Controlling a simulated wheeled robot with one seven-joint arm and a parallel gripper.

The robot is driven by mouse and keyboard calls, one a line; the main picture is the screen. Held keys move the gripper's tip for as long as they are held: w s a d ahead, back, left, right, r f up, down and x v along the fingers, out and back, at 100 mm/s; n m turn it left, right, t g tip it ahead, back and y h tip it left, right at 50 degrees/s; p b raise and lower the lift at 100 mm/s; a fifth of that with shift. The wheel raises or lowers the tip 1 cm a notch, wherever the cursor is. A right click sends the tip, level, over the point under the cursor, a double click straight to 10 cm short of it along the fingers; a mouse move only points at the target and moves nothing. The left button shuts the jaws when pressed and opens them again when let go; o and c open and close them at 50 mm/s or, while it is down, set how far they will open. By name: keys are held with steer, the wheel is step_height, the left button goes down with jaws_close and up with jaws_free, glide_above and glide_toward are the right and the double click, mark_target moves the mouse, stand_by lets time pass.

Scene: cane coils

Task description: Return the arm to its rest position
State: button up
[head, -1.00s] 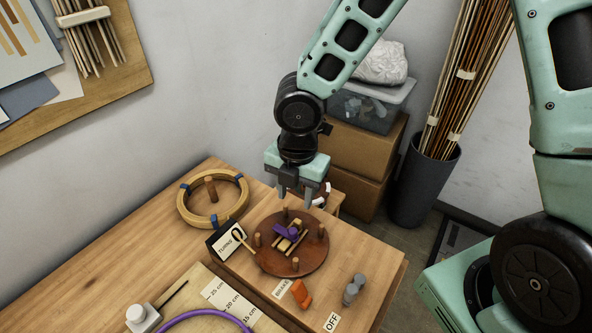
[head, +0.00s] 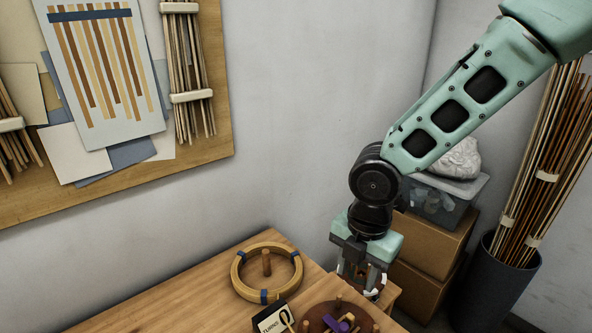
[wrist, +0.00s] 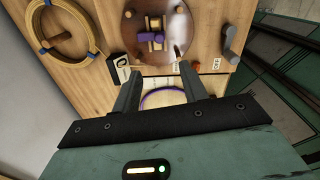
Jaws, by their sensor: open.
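My gripper (head: 362,284) points down at the back right of the workbench, just behind the brown round pegged board (head: 312,318) in the head view. Its jaws are apart and nothing is between them. In the wrist view the two fingers (wrist: 160,76) stand apart over the bench, with the round board (wrist: 134,32) beyond them. A purple piece and light wooden pieces lie at the middle of the board. My arm reaches in from the upper right, bent at the dark wrist joint.
A cane coil (head: 239,284) with blue ties lies around a peg left of the gripper. A small sign (head: 272,319) stands near the board. Cardboard boxes (head: 437,243), a clear bin (head: 440,205) and a dark bin of canes (head: 492,290) stand behind and right.

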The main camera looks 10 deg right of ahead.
steer(key=s+a+f+m+b, duration=0.1)
steer(key=s+a+m+b, duration=0.1)
steer(key=s+m+b, duration=0.7)
steer(key=s+m, duration=0.8)
steer(key=m, duration=0.2)
steer(key=shift+f, duration=0.35)
